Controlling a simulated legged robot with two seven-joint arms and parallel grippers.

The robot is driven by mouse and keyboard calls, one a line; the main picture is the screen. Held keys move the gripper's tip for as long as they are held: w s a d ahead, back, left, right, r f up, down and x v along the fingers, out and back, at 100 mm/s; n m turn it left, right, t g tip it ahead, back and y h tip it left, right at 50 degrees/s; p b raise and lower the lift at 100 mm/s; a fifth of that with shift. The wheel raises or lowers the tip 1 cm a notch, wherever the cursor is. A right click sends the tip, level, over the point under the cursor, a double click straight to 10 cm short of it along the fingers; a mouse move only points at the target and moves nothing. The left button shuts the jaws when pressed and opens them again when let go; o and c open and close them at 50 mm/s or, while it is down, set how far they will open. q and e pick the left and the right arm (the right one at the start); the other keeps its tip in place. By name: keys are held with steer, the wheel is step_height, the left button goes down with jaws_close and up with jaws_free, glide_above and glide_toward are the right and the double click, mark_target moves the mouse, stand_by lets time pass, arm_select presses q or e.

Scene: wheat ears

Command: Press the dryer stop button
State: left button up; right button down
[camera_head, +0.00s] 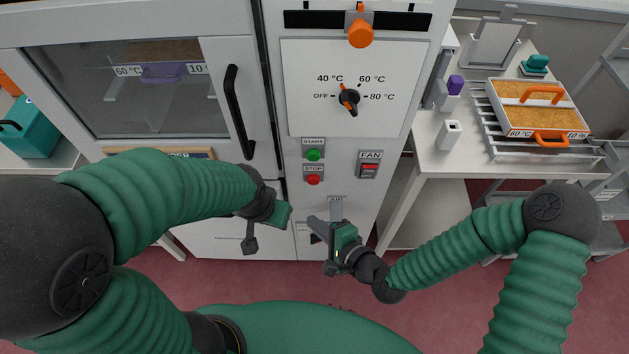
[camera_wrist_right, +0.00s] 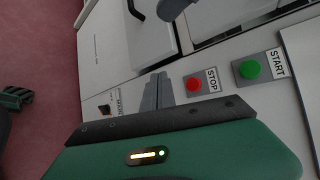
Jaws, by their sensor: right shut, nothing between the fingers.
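The red stop button (camera_head: 313,180) sits on the dryer's front panel under the STOP label, just below the green start button (camera_head: 313,155). My right gripper (camera_head: 320,222) is shut and empty, below the stop button in the head view and apart from it there. In the right wrist view the stop button (camera_wrist_right: 193,84) shows just beyond the fingers (camera_wrist_right: 157,90), to their right, with the green start button (camera_wrist_right: 250,69) further right. I cannot tell the gap in depth. My left gripper (camera_head: 268,228) is in front of the dryer's lower left; its finger opening is unclear.
The temperature dial (camera_head: 349,98) and the fan switch (camera_head: 369,170) share the panel. A black door handle (camera_head: 240,112) stands out at the left. A table (camera_head: 440,160) at the right bears a grain tray (camera_head: 540,110) on a rack.

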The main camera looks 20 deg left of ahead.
mark_target(313, 180)
steer(key=w+a, duration=0.2)
steer(key=w, duration=0.6)
steer(key=shift+a, duration=0.1)
stand_by(1.8)
steer(key=shift+w+a+r, duration=0.1)
steer(key=shift+w, duration=0.2)
steer(key=shift+w+a, duration=0.15)
steer(key=shift+w, duration=0.45)
stand_by(0.8)
steer(key=shift+s, duration=0.1)
steer(key=shift+s+d, duration=0.25)
steer(key=shift+s, duration=0.6)
